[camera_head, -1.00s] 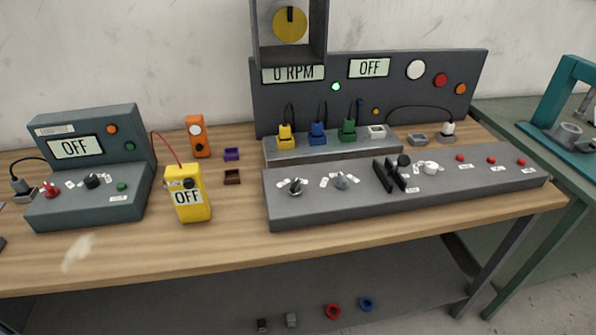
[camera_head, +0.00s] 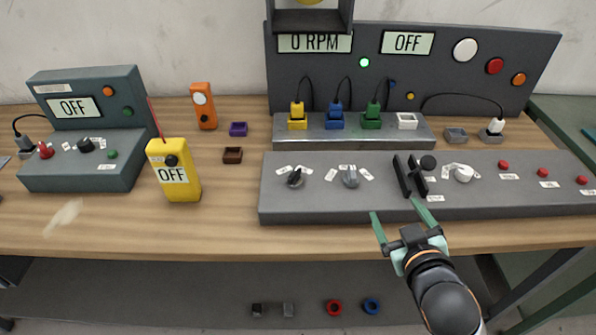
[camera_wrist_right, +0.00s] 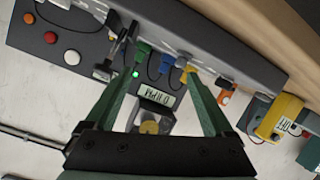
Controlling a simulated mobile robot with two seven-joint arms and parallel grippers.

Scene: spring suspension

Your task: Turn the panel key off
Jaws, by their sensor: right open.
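The grey control panel (camera_head: 320,208) on the wooden bench carries a black switch (camera_head: 295,178) and a grey switch (camera_head: 349,177), each between small white labels. I cannot tell which of them is the panel key. The upright board behind has a display reading OFF (camera_head: 408,42). My right gripper (camera_head: 397,208) is open and empty at the panel's front edge, right of both switches and just below the black levers (camera_head: 410,175). In the right wrist view its open fingers (camera_wrist_right: 162,80) have nothing held between them. My left gripper is not in view.
A white knob (camera_head: 463,174) and several red buttons lie right of the levers. Colored plugs (camera_head: 336,115) with cables stand behind the panel. The bench front is mostly clear.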

